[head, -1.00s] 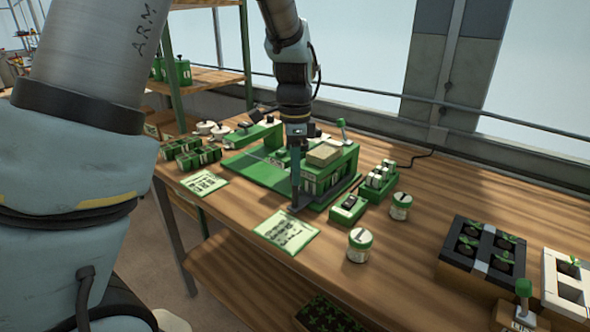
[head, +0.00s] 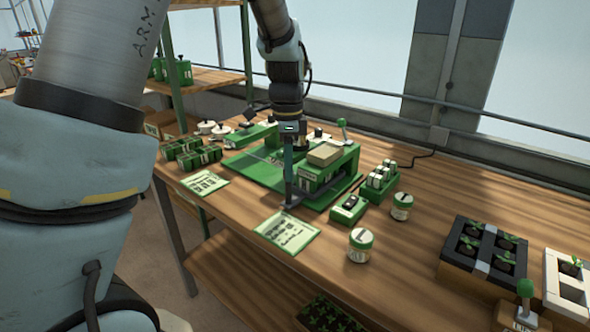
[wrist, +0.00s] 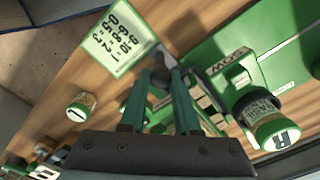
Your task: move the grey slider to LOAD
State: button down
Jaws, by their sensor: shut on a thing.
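The green tray seeder (head: 335,178) stands on the wooden bench, with a tan box-like top and an upright green-knobbed lever. My gripper (head: 290,199) points down at its front left corner. In the wrist view my gripper (wrist: 160,85) has its green fingers closed around a small grey piece, which I take to be the grey slider (wrist: 159,74). The fingers hide most of the slider.
A printed card (head: 286,232) lies close in front of my gripper. A small switch box (head: 347,209), a bottle rack (head: 376,182) and two lidded jars (head: 361,246) stand to the right. Seedling trays (head: 480,250) sit further right. Bare bench lies between jars and trays.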

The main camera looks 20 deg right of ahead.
jog(key=w+a, duration=0.4)
jog(key=w, duration=0.3)
jog(key=w+a+p, duration=0.1)
jog(key=w+a, duration=0.3)
jog(key=w, duration=0.4)
jog(key=shift+w+a, duration=0.25)
jog(key=shift+a, duration=0.1)
jog(key=c, duration=0.6)
grip_release()
notch_tip(320, 180, up, 11)
jog(key=shift+f+b, duration=0.1)
jog(key=shift+b, duration=0.95)
